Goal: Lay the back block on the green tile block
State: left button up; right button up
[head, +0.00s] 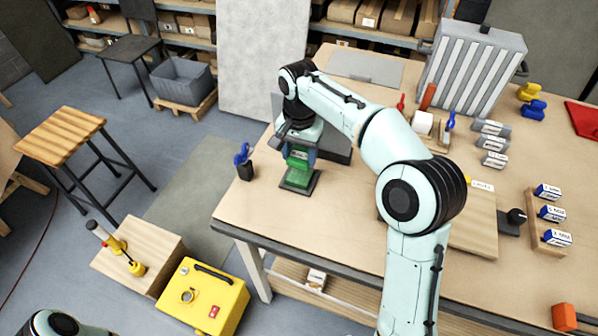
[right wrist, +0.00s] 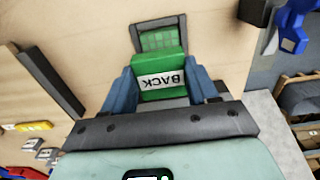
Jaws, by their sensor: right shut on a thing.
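My right gripper (head: 300,151) is shut on the back block (right wrist: 160,64), a green block with a white label reading BACK. Its blue fingers clasp the block's two sides in the right wrist view. The green tile block (head: 296,178) stands on a dark base plate near the table's front left edge, directly below the held block. Its gridded green face (right wrist: 162,40) shows just past the held block in the right wrist view. I cannot tell whether the two blocks touch. My left gripper is out of view; only a bit of my left arm shows at bottom left.
A dark upright panel (head: 338,150) is behind the gripper. A ribbed grey case (head: 472,68) and labelled blocks (head: 552,212) are farther right.

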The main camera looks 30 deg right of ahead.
aim_at(299, 177)
jog(key=shift+f, duration=0.85)
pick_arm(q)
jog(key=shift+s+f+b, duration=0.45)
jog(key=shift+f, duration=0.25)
pick_arm(e)
jog(key=shift+f, duration=2.1)
jog(key=shift+w+f, duration=0.1)
jog(key=shift+f, duration=0.15)
jog(key=o, duration=1)
jog(key=shift+o, duration=0.2)
jog(key=shift+r, duration=0.2)
notch_tip(299, 177, up, 12)
jog(key=p, duration=0.2)
jog(key=shift+p, duration=0.35)
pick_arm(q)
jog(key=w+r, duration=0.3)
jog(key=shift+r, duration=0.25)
